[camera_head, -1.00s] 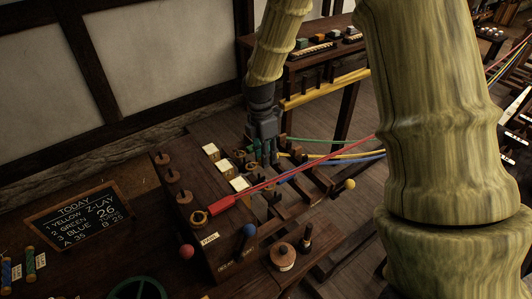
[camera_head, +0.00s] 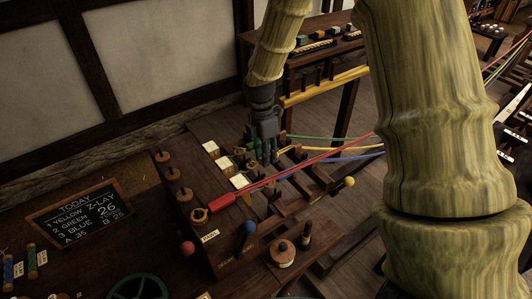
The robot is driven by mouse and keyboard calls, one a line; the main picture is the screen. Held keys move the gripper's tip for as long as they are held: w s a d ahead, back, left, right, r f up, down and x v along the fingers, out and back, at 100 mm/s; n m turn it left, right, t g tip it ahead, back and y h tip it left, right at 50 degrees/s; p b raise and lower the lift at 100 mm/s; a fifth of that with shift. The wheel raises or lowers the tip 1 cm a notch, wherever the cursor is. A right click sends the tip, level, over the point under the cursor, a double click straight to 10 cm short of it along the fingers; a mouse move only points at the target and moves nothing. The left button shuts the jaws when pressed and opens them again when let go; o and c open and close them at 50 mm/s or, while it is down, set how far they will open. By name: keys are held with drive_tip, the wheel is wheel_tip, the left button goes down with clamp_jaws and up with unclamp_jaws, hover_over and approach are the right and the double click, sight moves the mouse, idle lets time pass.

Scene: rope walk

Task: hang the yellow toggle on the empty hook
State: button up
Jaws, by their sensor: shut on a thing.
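My gripper (camera_head: 264,156) points down over the far end of the dark wooden bench machine (camera_head: 217,244). It is shut at the near end of the yellow rope (camera_head: 318,149). The yellow toggle itself is mostly hidden by the fingers, and its exact tilt cannot be told. Green and blue ropes also end close to the gripper. The empty hook cannot be made out behind the fingers and ropes.
Pale square blocks (camera_head: 240,181) and wooden knobs (camera_head: 173,173) line the machine's top. A chalkboard (camera_head: 77,216) lies left. The taut ropes cross the space right of the gripper.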

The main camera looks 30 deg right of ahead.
drive_tip(key=o, duration=0.9)
drive_tip(key=shift+o, duration=0.2)
drive_tip(key=shift+r, duration=0.15)
drive_tip(key=shift+r+p, duration=3.5)
drive_tip(key=shift+r, duration=0.35)
drive_tip(key=shift+s+f, duration=0.1)
